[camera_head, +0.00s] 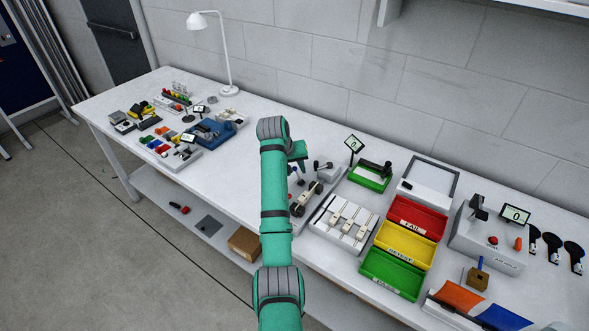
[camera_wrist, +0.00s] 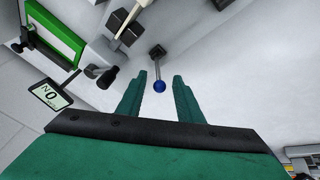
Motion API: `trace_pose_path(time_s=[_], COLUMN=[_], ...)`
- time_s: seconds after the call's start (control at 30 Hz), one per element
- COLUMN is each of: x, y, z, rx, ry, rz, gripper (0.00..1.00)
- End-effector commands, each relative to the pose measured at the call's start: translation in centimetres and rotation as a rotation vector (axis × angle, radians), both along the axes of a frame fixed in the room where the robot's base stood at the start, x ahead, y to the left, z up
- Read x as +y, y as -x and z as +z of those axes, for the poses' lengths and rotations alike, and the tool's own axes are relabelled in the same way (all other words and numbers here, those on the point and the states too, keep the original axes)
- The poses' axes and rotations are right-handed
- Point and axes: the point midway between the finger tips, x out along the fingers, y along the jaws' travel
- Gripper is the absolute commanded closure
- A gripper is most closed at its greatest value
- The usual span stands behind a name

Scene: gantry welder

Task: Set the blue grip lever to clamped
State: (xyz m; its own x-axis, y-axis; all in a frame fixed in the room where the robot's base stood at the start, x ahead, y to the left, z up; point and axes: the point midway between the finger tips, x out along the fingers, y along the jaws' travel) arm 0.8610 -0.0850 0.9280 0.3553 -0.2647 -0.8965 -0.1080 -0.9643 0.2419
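The blue grip lever (camera_wrist: 158,72) shows in the wrist view as a thin metal rod with a blue ball at its end and a dark block at its base. My gripper (camera_wrist: 160,77) is open, with one green finger on each side of the blue ball. The ball lies between the fingers in the picture, with a visible gap on both sides. I cannot tell whether it is at the same depth as the fingertips. In the head view my gripper (camera_head: 298,152) is over the middle of the bench, and my arm hides part of the lever's fixture.
A black-knobbed lever (camera_wrist: 107,77) stands left of my fingers in the wrist view, near a small display (camera_wrist: 50,93) and a green-framed fixture (camera_wrist: 58,35). In the head view, red (camera_head: 416,217), yellow (camera_head: 404,244) and green (camera_head: 392,274) bins stand to the right.

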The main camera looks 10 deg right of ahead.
Motion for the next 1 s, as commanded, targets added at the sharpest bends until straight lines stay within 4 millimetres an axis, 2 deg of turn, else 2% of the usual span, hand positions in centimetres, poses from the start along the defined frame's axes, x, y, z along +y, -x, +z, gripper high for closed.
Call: trace_pose_path(time_s=[0.07, 0.13, 0.2, 0.23, 0.67, 1.0], x=[0.0, 0.0, 0.0, 0.0, -0.3, -1.4], y=[0.0, 0.0, 0.0, 0.0, 0.2, 1.2], z=[0.0, 0.0, 0.0, 0.0, 0.2, 0.6], rx=[0.000, 0.000, 0.000, 0.000, -0.040, -0.203], ry=[0.000, 0.000, 0.000, 0.000, -0.045, -0.234], rz=[0.000, 0.000, 0.000, 0.000, 0.000, -0.003], gripper=[0.67, 0.79, 0.96, 1.00, 1.00, 1.00])
